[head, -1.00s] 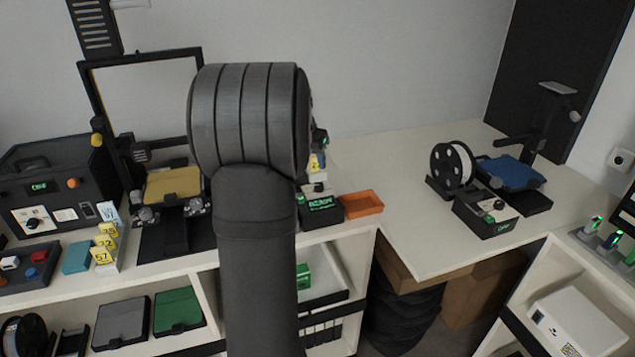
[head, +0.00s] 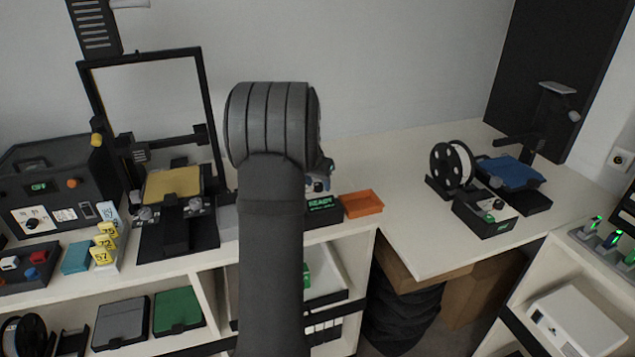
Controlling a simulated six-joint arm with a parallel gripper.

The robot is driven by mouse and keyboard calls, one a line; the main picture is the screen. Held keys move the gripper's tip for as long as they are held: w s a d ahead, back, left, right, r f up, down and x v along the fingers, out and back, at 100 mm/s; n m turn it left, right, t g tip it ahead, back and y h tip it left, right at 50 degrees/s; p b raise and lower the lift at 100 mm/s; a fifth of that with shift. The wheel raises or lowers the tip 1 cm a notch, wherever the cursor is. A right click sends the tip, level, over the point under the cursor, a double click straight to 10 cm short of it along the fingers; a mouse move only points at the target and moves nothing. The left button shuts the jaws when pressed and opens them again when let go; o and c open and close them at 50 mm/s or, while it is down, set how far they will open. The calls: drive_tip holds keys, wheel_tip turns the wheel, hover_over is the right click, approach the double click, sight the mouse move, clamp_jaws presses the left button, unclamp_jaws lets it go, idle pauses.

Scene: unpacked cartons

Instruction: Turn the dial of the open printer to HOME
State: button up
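The open-frame printer (head: 207,75) stands on the left bench, with a black upright frame and a gold bed (head: 172,184). Right of it is a small black control box with a green lit display (head: 320,204) that seems to read READY. A small pale knob-like dial (head: 318,187) shows above that display, partly covered; its pointer is too small to read. My dark grey arm stands in front and hides the left part of the box. My gripper is hidden behind my arm, so its fingers and any contact with the dial cannot be seen.
An orange tray (head: 361,204) sits just right of the control box. A black enclosed printer (head: 50,180) stands at far left, with yellow number tags (head: 104,243) nearby. A second printer with a blue bed (head: 512,170) and its own control box (head: 486,214) is at right.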

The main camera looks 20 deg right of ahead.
drive_tip(key=c, duration=0.8)
drive_tip(key=shift+m, duration=0.3)
drive_tip(key=m+g, duration=0.1)
drive_tip(key=m, duration=0.2)
drive_tip(key=shift+w+a+h, duration=0.1)
drive_tip(key=shift+h, duration=0.3)
drive_tip(key=m+g, duration=0.1)
drive_tip(key=m, duration=0.2)
drive_tip(key=shift+w+m+h, duration=0.1)
drive_tip(key=shift+m+h, duration=0.2)
drive_tip(key=m+g, duration=0.2)
drive_tip(key=m, duration=0.1)
drive_tip(key=shift+m, duration=0.3)
drive_tip(key=shift+w+m+g+y, duration=0.15)
drive_tip(key=shift+m+g+y, duration=0.35)
drive_tip(key=shift+m, duration=1.4)
